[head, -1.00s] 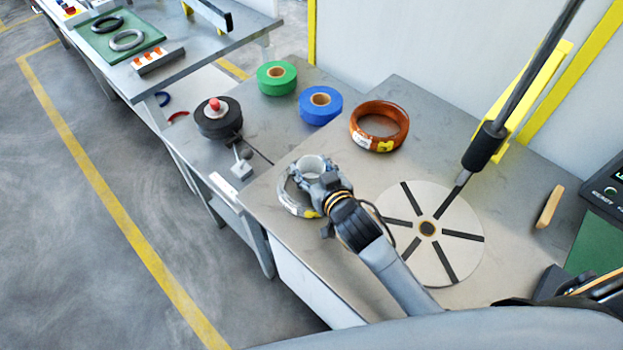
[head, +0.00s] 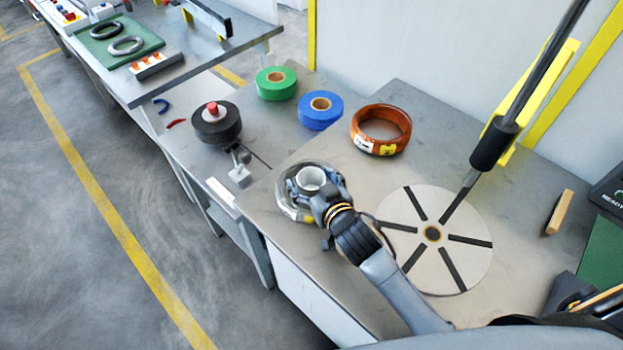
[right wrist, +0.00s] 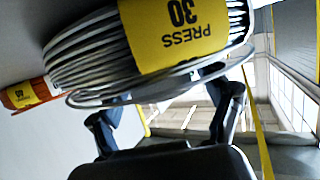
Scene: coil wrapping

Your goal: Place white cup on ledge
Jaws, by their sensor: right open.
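The white cup (head: 311,179) shows as a pale open rim inside a grey wire coil (head: 285,203) on the near bench. My right gripper (head: 323,197) is open at the cup's lower right, close over the coil. I cannot tell whether its fingers touch the cup. In the right wrist view the coil (right wrist: 90,62), with a yellow "PRESS 30" label, fills the upper part; the open fingers (right wrist: 165,118) show below it. The cup cannot be made out there. No ledge can be singled out. My left gripper is not in view.
A copper-coloured coil (head: 406,130), blue roll (head: 334,112) and green roll (head: 287,86) lie behind. A white spoked disc (head: 463,216) lies right of my arm, under a slanted dark rod (head: 495,145). A black spool (head: 229,132) stands left. Bare bench lies between coil and disc.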

